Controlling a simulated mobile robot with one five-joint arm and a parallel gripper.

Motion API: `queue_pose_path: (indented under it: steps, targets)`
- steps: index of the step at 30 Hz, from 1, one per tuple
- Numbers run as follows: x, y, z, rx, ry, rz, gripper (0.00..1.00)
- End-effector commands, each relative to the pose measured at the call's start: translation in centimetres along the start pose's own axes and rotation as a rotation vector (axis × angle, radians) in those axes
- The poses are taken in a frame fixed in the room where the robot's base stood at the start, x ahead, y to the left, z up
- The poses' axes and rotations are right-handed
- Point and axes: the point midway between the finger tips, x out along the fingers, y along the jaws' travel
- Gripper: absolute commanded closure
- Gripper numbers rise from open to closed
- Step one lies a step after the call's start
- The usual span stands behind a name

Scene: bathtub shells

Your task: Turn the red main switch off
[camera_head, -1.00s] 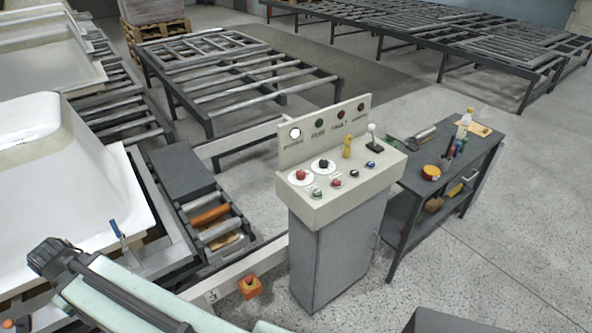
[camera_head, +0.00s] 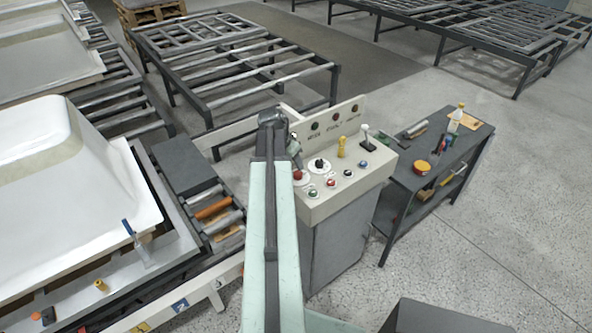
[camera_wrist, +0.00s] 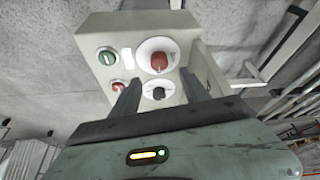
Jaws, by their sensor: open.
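The red main switch (camera_head: 298,175) is a red knob on a white round plate on the sloped top of the beige control console (camera_head: 345,190). In the wrist view the red knob (camera_wrist: 159,61) stands beyond my fingertips, roughly centred between them. My gripper (camera_wrist: 160,90) is open and empty. A black knob on a second white plate (camera_wrist: 158,93) shows between the fingers. In the head view my arm reaches up to the console's left side, and its end partly hides the upright back panel. I cannot tell the exact gap between fingers and knob.
A green button (camera_wrist: 106,57) and a red button (camera_wrist: 115,86) sit close beside the knobs. A yellow handle (camera_head: 341,147) and a lever (camera_head: 364,135) stand farther right on the console. A dark workbench (camera_head: 470,140) is to the right, a roller conveyor (camera_head: 210,207) to the left.

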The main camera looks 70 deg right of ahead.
Motion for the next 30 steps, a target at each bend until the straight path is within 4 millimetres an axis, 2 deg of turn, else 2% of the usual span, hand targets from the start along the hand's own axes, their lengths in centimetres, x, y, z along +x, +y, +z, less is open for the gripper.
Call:
queue_pose_path:
  steps: [5, 15, 25, 30]
  targets:
    - [1.8, -0.1, 0.3, -0.002, -0.001, -0.001, 0.46]
    - [7.5, -0.2, 0.4, -0.004, -0.001, -0.002, 0.46]
    - [7.7, -0.2, 0.2, -0.006, -0.001, -0.002, 0.46]
    - [7.7, -0.2, 0.2, -0.006, -0.001, -0.002, 0.94]
